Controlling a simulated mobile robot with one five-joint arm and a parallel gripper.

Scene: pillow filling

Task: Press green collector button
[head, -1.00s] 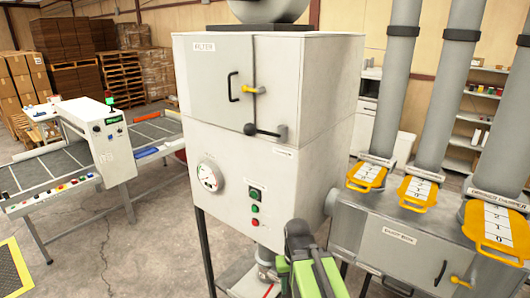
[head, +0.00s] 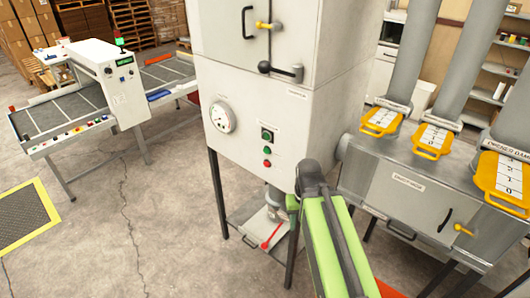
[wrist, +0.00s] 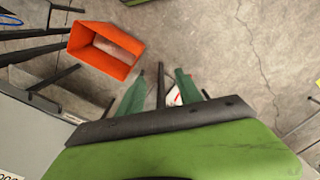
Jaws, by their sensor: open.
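In the head view, a tall grey cabinet (head: 235,165) stands in the middle. The buttons do not show in the wrist view.
A red-handled lever (head: 272,237) sits under the cabinet among its legs. A grey duct box (head: 400,190) with yellow-framed gates stands at the right. An orange bin (wrist: 105,50) shows in the wrist view. A conveyor machine (head: 112,85) stands at the left, with open floor before it.

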